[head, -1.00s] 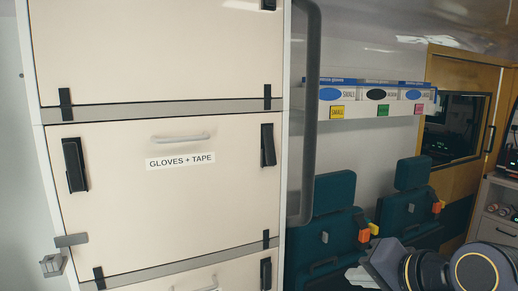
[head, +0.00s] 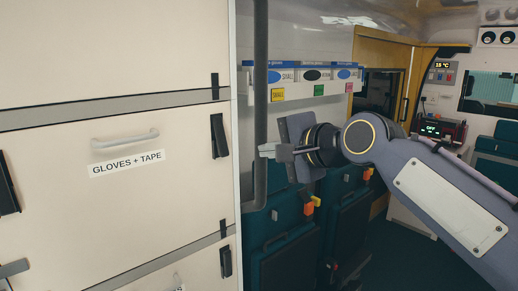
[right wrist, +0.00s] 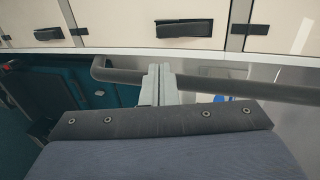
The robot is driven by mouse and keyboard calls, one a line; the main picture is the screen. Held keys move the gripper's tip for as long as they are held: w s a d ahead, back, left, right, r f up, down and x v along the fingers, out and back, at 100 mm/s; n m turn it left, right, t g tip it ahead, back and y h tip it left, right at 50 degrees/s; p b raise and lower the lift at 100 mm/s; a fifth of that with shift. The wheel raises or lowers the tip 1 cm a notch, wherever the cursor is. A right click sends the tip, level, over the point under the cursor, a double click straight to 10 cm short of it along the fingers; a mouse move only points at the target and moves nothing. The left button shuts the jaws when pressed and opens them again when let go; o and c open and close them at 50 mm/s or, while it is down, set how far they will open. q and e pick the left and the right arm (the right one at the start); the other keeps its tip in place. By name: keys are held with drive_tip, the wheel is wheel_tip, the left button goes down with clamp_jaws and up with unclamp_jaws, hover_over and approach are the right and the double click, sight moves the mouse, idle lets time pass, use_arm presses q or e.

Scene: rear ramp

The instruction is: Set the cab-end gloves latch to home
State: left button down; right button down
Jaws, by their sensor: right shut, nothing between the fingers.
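The cab-end gloves latch is the black latch (head: 219,136) at the right edge of the cream locker front (head: 150,205) labelled GLOVES + TAPE. It stands nearly upright along the door edge; its exact setting is hard to tell. It also shows in the right wrist view (right wrist: 183,28), lying lengthwise beyond the handrail. My right gripper (head: 266,151) is shut and empty, right of and slightly below the latch in the head view, clear of it. Its fingers (right wrist: 158,80) overlap the handrail in the wrist view; contact cannot be told. My left gripper is not in view.
A grey handrail (head: 261,90) runs upright beside the locker's right edge, close to my right gripper. Teal seats (head: 285,255) stand behind and below. Glove boxes (head: 306,74) sit on the back wall. Another black latch (head: 225,262) is on the locker below.

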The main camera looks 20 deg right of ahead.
sight(228, 154)
drive_tip(key=p+x, duration=0.3)
drive_tip(key=x, duration=0.9)
drive_tip(key=shift+w+a+f, duration=0.1)
drive_tip(key=shift+w+f, duration=0.05)
